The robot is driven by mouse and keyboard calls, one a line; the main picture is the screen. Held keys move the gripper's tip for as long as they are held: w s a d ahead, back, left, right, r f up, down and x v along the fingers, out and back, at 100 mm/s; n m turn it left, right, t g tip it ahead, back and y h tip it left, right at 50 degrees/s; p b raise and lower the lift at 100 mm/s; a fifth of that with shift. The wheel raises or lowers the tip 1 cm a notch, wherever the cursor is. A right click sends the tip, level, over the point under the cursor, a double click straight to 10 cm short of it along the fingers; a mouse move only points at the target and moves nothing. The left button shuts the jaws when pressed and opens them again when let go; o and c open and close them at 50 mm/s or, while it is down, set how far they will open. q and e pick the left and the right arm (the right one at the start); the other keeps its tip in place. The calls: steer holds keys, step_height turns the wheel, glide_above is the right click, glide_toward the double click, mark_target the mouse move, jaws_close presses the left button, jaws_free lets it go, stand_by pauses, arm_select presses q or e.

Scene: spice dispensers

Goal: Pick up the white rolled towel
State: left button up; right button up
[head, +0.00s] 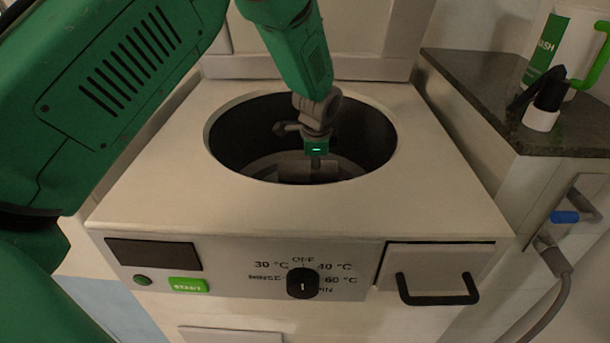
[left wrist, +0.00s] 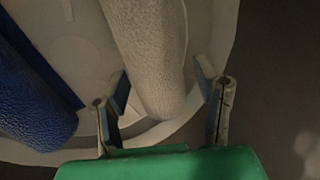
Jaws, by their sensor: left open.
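The white rolled towel (left wrist: 150,50) shows in the left wrist view, a pale textured roll with a rounded near end, lying inside the drum. My left gripper (left wrist: 163,82) is open, with one finger on each side of that end. Whether the fingers touch it I cannot tell. In the head view my left gripper (head: 316,165) reaches down through the round opening of the washing machine (head: 440,185). The towel cannot be made out clearly there. My right gripper is not in view.
A blue roll (left wrist: 35,90) lies left of the white towel in the left wrist view. The dark drum wall (head: 240,140) surrounds my gripper. The machine's front has a knob (head: 303,283) and a handle (head: 437,291). A dark counter (head: 480,95) stands at the right.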

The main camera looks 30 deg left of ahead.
arm_select(q)
steer(key=f, duration=0.2)
steer(key=shift+w+d+f+b, duration=0.2)
steer(key=shift+w+f+b, duration=0.15)
steer(key=shift+d+r, duration=0.2)
steer(key=shift+d, duration=0.3)
steer(key=shift+a, duration=0.15)
steer(key=c, duration=0.7)
steer(key=shift+a+f, duration=0.1)
steer(key=shift+a, duration=0.05)
steer(key=c, duration=0.3)
steer(key=shift+s+a, duration=0.1)
steer(key=shift+a, duration=0.15)
